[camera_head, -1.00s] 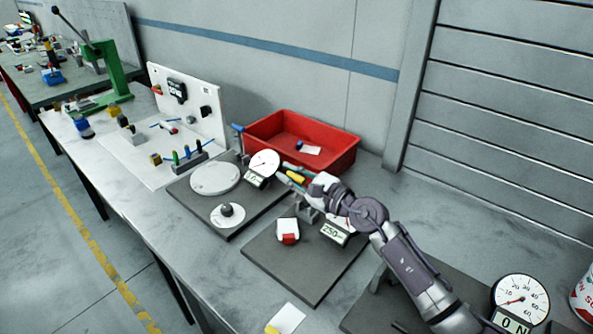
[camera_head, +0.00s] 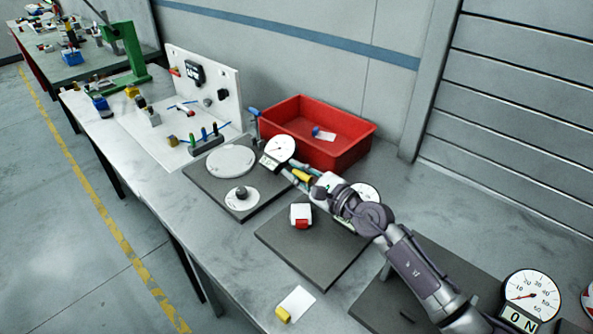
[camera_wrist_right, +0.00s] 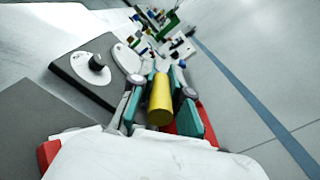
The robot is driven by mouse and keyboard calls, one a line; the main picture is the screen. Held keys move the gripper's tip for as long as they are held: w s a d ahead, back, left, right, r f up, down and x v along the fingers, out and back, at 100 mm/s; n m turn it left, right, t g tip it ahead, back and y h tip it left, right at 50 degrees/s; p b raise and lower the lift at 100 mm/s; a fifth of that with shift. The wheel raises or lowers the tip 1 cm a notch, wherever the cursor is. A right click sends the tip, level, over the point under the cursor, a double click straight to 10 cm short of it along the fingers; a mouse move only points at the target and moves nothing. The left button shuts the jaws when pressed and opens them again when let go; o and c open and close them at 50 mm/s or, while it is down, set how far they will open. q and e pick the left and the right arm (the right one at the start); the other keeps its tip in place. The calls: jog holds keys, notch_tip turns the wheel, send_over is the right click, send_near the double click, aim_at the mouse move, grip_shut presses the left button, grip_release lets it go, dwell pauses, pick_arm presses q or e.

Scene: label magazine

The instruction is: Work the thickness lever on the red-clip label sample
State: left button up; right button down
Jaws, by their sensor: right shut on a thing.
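The red-clip label sample (camera_head: 301,211), a white piece with a red clip, sits on the dark base (camera_head: 290,248) of the middle gauge station. My right gripper (camera_head: 302,176) is beyond it, with its teal fingers shut around a yellow cylinder that looks like a lever handle. In the right wrist view this yellow handle (camera_wrist_right: 160,100) lies between the fingers. The middle station's dial (camera_head: 368,191) is partly covered by my right arm, and its display is largely hidden. The lever's lower part is hidden too. My left gripper is not in view.
A red bin (camera_head: 350,150) stands behind the gripper. A station with a round plate (camera_head: 231,161) and dial (camera_head: 280,148) is at left. A white label with a yellow clip (camera_head: 283,314) lies near the front edge. A force gauge (camera_head: 532,295) is at right.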

jog(key=c, duration=1.1)
grip_release()
jog(key=shift+d, duration=0.1)
jog(key=v, duration=1.2)
